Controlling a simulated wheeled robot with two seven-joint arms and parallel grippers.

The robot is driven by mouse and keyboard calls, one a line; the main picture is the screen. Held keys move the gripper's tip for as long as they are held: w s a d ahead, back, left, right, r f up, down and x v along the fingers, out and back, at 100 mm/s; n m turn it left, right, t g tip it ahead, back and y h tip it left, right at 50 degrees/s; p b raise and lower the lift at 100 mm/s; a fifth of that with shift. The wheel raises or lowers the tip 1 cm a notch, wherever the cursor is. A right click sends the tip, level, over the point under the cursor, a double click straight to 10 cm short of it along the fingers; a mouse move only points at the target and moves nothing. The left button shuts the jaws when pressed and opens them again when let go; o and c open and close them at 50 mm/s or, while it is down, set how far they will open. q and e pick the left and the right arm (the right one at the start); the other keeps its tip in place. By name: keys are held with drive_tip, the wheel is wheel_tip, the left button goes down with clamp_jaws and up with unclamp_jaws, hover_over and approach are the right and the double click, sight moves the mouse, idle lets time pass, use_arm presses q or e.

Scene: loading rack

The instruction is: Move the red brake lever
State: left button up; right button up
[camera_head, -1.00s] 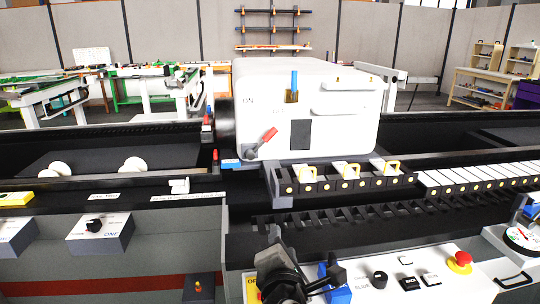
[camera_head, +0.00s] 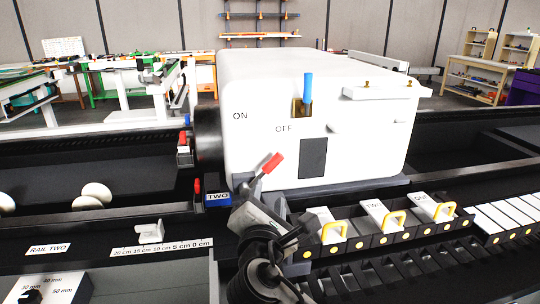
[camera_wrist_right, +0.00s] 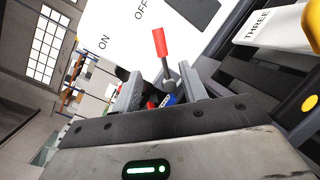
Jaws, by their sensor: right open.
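The red brake lever (camera_head: 273,163) has a red grip on a grey shaft and tilts up to the right at the lower front of the white machine housing. It also shows in the right wrist view (camera_wrist_right: 159,42), its grip pointing up and its shaft running down toward the gap between my fingers. My right gripper (camera_head: 250,192) is just below the lever in the head view. In the wrist view it is open (camera_wrist_right: 165,88), its two grey fingers apart on either side of the lever's lower end. Contact cannot be told. My left gripper is out of view.
The white housing (camera_head: 235,85) with a blue lever (camera_head: 308,88) and ON/OFF marks stands behind. A blue block marked TWO (camera_head: 218,198) is left of my gripper. Yellow-handled white blocks (camera_head: 376,213) sit in a dark rack on the right.

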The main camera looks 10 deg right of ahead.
sight(273, 165)
drive_tip(key=p+x, duration=0.1)
drive_tip(key=x, duration=1.3)
drive_tip(key=shift+w+d+p, duration=0.1)
drive_tip(key=shift+w+p, duration=0.1)
drive_tip(key=shift+p, duration=0.1)
clamp_jaws()
